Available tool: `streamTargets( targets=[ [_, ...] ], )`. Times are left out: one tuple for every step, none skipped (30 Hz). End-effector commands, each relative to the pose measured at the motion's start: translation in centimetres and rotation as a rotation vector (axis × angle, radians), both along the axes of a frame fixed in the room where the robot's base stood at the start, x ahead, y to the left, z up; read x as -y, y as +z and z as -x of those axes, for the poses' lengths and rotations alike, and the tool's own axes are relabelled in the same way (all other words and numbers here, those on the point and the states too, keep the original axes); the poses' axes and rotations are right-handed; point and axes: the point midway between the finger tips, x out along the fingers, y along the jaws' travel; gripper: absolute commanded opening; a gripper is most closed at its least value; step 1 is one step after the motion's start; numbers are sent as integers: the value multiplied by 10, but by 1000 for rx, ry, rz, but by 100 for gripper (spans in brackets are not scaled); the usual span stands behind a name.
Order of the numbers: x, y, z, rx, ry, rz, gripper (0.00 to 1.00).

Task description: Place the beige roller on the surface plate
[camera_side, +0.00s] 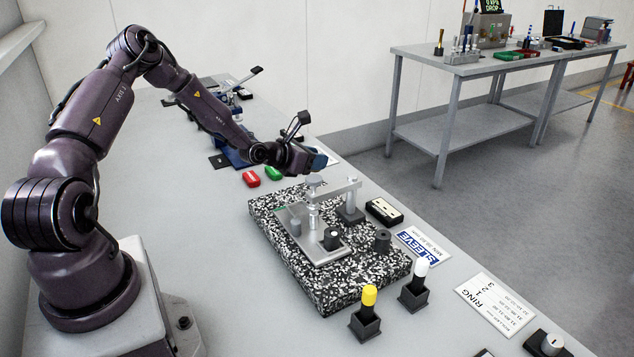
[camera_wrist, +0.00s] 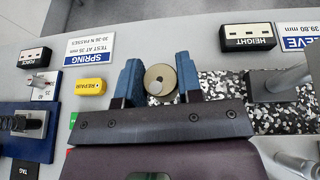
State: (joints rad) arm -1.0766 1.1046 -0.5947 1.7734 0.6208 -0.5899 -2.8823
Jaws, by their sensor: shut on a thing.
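The beige roller (camera_wrist: 158,76) shows end-on in the wrist view as a round beige disc with a paler spot. My gripper (camera_wrist: 158,82) is shut on it, with one blue finger on each side. In the side view my gripper (camera_side: 318,160) is above the bench near the far end of the surface plate; I cannot make out the roller there. The surface plate (camera_side: 352,287) is a black-and-white speckled block in the middle of the bench. In the wrist view its speckled top (camera_wrist: 215,84) shows just right of the fingers.
A metal fixture (camera_side: 322,250) with small cylinders and a stand with an arm (camera_side: 350,213) occupy much of the plate. A dark ring (camera_side: 382,242) sits near its right edge. Yellow-topped (camera_side: 369,296) and white-topped (camera_side: 421,270) plugs stand in front. The plate's front strip is clear.

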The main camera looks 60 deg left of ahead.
Motion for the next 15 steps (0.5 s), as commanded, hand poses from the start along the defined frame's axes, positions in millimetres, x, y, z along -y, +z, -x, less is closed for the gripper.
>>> streamTargets(
  targets=[
    [0,-7,-1,2,0,1,4],
    [0,-11,-1,2,0,1,4],
    [0,-15,-1,1,0,1,4],
    [0,-17,-1,2,0,0,4],
    [0,-20,-1,2,-1,0,4],
    [1,-25,-1,2,-1,0,4],
    [1,-30,-1,1,-1,0,4],
    [1,-34,-1,1,-1,0,4],
    [1,-41,-1,0,-1,1,4],
    [1,-45,-1,1,0,1,4],
    [0,-48,-1,2,0,0,4],
    [1,-51,-1,2,-1,-1,4],
    [1,-52,-1,3,-1,-1,4],
    [1,-52,-1,3,-2,-2,4],
    [0,-51,-1,4,-2,-2,4]
  ],
)
